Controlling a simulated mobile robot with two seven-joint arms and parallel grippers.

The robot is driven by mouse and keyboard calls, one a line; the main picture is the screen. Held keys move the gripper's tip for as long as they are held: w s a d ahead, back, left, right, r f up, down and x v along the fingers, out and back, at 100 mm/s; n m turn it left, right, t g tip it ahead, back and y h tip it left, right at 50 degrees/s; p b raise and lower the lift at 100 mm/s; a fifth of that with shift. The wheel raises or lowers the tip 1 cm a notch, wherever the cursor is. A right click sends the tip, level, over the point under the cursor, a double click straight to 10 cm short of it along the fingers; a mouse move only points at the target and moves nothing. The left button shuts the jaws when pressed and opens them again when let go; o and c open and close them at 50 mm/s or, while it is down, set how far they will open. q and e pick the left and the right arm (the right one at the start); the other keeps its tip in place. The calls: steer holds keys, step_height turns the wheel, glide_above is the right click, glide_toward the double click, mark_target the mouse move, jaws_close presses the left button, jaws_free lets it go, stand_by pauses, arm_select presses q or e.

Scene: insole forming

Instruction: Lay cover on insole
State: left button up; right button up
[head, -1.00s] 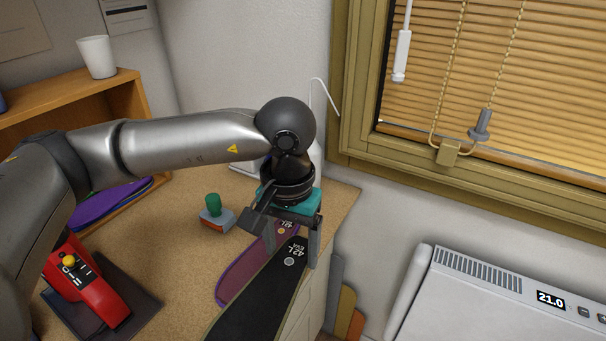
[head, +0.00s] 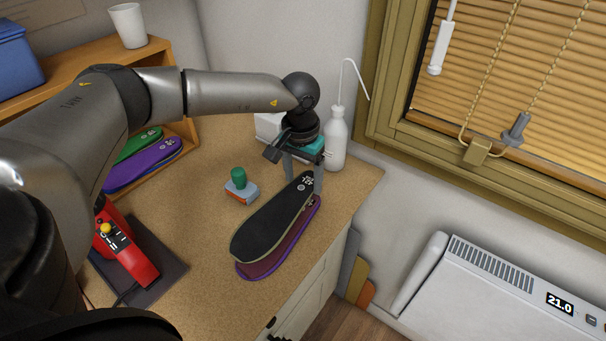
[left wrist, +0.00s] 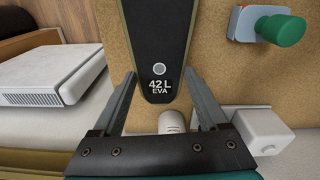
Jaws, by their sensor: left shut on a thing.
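The black cover (head: 274,218), marked 42L EVA in the left wrist view (left wrist: 157,45), is a long sole-shaped piece with a pale edge. My left gripper (head: 305,181) is shut on its narrow far end, one finger on each side. The purple insole (head: 300,239) lies on the cork-coloured worktop, mostly hidden under the cover. It shows along the cover's right side and near end, so the two are roughly parallel but offset. I cannot tell whether they touch. My right gripper is not in view.
A green-handled stamp (head: 239,183) stands left of the cover. A white bottle (head: 335,140) and a white box (head: 267,126) are close behind my gripper. A red device (head: 128,256) sits at left, near a shelf with coloured soles (head: 147,160). The worktop's right edge is near.

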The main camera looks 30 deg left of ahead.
arm_select(q)
steer(key=shift+f+b, duration=2.1)
steer(key=shift+f, duration=1.05)
steer(key=shift+f+b, duration=0.3)
steer(key=shift+f, duration=0.05)
steer(key=shift+s+d+f, duration=0.15)
steer(key=shift+s+f, duration=0.1)
steer(key=shift+f, duration=0.15)
steer(key=o, duration=1.3)
steer(key=shift+c, duration=0.2)
step_height(320, 180, up, 16)
steer(key=shift+s+p, duration=0.25)
steer(key=shift+p, duration=0.1)
